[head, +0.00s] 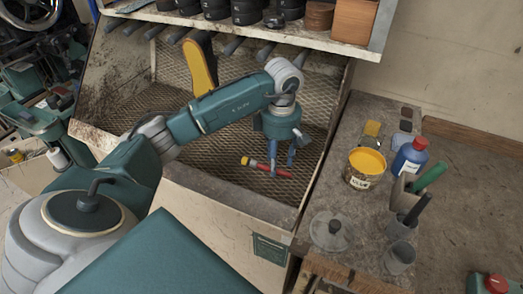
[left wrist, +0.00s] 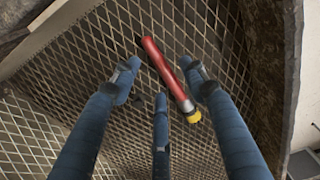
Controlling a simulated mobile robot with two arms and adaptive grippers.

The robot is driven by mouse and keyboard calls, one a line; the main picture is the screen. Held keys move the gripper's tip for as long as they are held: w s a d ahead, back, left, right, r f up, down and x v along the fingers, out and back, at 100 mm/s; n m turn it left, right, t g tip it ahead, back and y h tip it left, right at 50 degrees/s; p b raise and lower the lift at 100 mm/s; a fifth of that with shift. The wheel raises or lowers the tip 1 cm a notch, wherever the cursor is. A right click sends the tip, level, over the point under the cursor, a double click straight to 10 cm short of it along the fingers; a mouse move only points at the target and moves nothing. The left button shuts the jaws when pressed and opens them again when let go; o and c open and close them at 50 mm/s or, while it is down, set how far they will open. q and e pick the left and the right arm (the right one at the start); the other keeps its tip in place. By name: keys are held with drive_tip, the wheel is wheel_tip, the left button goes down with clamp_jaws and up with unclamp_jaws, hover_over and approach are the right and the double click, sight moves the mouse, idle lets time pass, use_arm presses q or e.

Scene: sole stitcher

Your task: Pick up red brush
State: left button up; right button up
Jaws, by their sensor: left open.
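The red brush (head: 284,173) lies on the wire mesh of the bench tray (head: 228,178), with its yellow end toward the left in the head view. My left gripper (head: 281,165) points down over it, its fingers open. In the left wrist view the red brush (left wrist: 164,68) lies slantwise between the spread fingers of my left gripper (left wrist: 160,90). Nothing is held, and whether the fingers touch the brush I cannot tell. My right gripper is not in view.
Right of the mesh is a worktop (head: 352,125) with an open yellow glue tin (head: 366,168), a blue bottle (head: 410,156), a glass lid (head: 330,232) and a tool holder. A shelf (head: 240,30) with dark jars overhangs the back. A yellow sole (head: 200,68) leans on the mesh.

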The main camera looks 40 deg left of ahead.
use_arm(q)
drive_tip(key=shift+f, duration=1.2)
clamp_jaws()
drive_tip(key=shift+r, duration=0.1)
